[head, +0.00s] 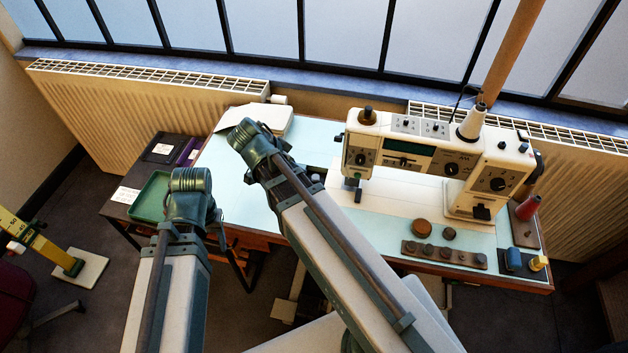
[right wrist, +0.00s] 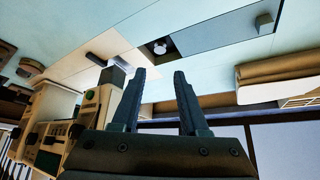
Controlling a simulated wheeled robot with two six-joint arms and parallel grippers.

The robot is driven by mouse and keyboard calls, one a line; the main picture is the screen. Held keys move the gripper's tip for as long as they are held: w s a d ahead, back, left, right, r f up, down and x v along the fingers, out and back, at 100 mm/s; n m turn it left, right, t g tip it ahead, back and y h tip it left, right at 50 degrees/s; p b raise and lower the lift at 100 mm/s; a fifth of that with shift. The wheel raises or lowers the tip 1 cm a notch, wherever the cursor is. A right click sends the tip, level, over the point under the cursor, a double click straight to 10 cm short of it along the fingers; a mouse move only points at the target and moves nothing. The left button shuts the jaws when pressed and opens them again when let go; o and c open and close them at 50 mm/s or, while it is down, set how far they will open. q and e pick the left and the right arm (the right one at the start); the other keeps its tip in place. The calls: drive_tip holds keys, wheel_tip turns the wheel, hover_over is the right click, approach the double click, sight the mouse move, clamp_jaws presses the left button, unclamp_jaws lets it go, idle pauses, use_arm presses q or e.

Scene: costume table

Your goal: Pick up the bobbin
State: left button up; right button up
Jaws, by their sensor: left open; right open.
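A small round pale-grey piece, which looks like the bobbin (right wrist: 160,47), sits in a dark opening in the table top in the right wrist view. In the head view I cannot make it out; my right arm covers part of that area. My right gripper (right wrist: 160,95) is open and empty, its two dark fingers pointing toward the opening, with the bobbin apart from them. My left gripper (head: 240,268) is open, low beside the table's front left edge, away from the bobbin.
The cream sewing machine (head: 440,155) stands right of the right gripper. A wooden strip (head: 443,255) with several knobs, a brown round piece (head: 421,228) and a red cone (head: 528,208) lie toward the right. A green tray (head: 153,196) is at left. The pale blue top's (head: 245,205) left part is mostly clear.

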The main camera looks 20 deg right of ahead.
sight(317, 178)
drive_tip(key=b+x, duration=1)
drive_tip(key=x, duration=0.2)
drive_tip(key=shift+d+f, duration=0.1)
drive_tip(key=shift+f, duration=0.2)
drive_tip(key=shift+r, duration=0.1)
clamp_jaws()
